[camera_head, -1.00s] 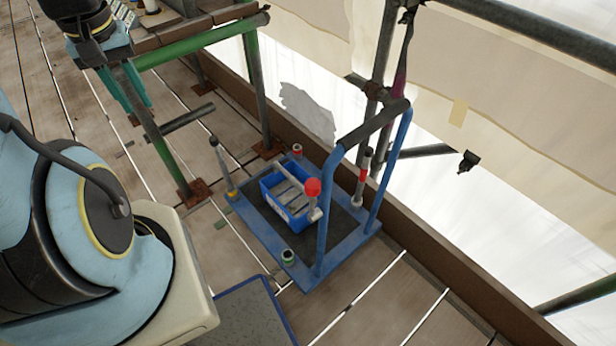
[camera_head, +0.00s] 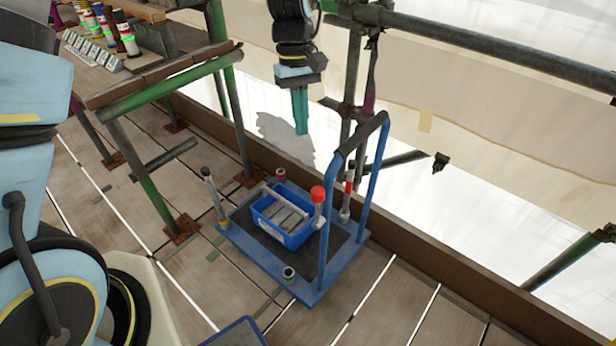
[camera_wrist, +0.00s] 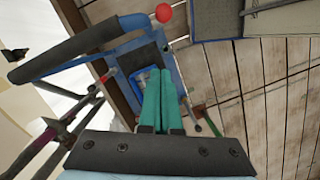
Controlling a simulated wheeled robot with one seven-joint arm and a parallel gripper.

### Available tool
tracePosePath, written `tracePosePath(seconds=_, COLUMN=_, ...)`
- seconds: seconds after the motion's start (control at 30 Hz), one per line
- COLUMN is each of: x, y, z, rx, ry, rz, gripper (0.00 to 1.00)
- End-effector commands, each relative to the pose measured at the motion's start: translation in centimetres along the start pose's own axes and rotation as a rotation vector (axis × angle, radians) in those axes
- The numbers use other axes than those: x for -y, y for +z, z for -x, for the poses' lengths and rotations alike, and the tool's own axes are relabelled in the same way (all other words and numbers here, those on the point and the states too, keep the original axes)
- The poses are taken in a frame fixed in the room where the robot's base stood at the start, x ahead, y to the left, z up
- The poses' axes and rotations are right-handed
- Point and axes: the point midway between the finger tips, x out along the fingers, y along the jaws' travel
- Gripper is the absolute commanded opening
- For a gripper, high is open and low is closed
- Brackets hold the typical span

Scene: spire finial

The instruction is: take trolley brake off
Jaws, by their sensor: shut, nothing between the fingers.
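The trolley (camera_head: 310,288) is a blue flatbed with a dark mat and an upright blue push handle (camera_head: 370,140) with a dark grip. A lever with a red knob (camera_head: 317,194) stands near the handle's near post; the red knob also shows at the top of the wrist view (camera_wrist: 164,13). I cannot tell the brake's state. A blue crate (camera_head: 286,237) with grey pieces inside sits on the bed. My gripper (camera_head: 301,130) has teal fingers, pointing down, shut and empty, above the trolley's far side and apart from it. The fingers show in the wrist view (camera_wrist: 162,85).
Short posts stand at the trolley's corners, one grey with a yellow base (camera_head: 216,200). Scaffold tubes (camera_head: 480,45) rise behind the handle. Plank floor (camera_head: 390,305) is clear at the front right.

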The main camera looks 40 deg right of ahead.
Motion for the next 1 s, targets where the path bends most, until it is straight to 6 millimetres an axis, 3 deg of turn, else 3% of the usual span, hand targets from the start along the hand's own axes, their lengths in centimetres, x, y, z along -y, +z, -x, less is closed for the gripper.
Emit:
tracePosePath(seconds=0.43, x=0.1, y=0.0, z=-1.0, rx=0.002, ry=-0.002, rz=0.0, gripper=0.0)
tracePosePath(seconds=0.9, x=0.1, y=0.1, z=-9.9, rx=0.005, ry=-0.003, rz=0.0, gripper=0.0)
tracePosePath(seconds=1.0, x=0.1, y=1.6, z=-10.1, rx=0.002, ry=-0.001, rz=-0.003, gripper=0.0)
